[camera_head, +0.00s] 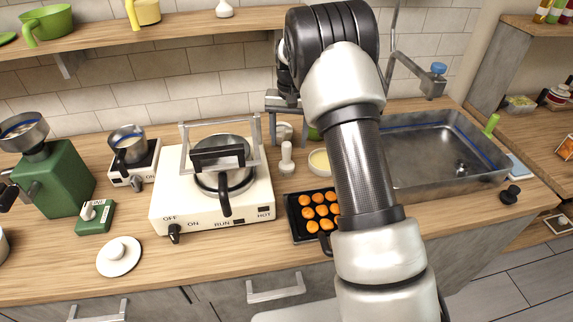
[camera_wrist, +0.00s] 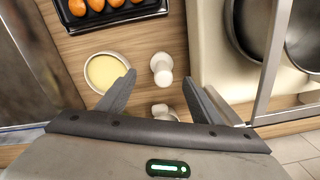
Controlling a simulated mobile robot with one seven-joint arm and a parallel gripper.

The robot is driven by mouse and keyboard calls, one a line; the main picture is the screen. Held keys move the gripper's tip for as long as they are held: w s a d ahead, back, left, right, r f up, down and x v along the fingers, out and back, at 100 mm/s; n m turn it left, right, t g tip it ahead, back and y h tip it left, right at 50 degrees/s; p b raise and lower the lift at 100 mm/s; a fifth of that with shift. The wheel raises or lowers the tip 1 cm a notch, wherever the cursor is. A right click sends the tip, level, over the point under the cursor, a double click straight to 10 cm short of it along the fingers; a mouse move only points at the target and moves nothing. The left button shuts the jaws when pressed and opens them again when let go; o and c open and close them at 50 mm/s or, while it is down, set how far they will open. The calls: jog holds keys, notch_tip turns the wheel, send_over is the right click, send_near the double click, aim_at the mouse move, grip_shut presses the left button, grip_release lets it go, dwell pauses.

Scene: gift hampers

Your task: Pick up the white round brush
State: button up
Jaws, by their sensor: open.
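A small white upright item with a narrow neck and round ends, which I take for the white round brush (camera_head: 287,158), stands on the wooden counter between the white stove and the bowl. It also shows in the wrist view (camera_wrist: 161,66), just ahead of my gripper. My gripper (camera_wrist: 158,79) is open and empty, its fingertips on either side of the brush's near end in the picture. I cannot tell the height gap. A second white item (camera_wrist: 162,109) stands closer to the palm, partly hidden. In the head view my arm hides much of the gripper.
A bowl of yellow contents (camera_wrist: 106,71) sits close to the left finger. A black tray of orange pieces (camera_head: 292,222) lies nearby. The white stove (camera_head: 170,205) with a pan and grey frame is beside the brush. A metal sink (camera_head: 425,185) is right.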

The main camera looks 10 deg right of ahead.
aim_at(287, 161)
jog(key=f, duration=0.6)
jog(key=f+p, duration=0.1)
jog(key=f, duration=0.2)
jog(key=shift+a+f, duration=0.3)
jog(key=shift+f, duration=0.05)
jog(key=c, duration=1.2)
jog(key=shift+o, duration=0.2)
jog(key=shift+r, duration=0.1)
notch_tip(287, 161, up, 18)
jog(key=shift+b, duration=0.4)
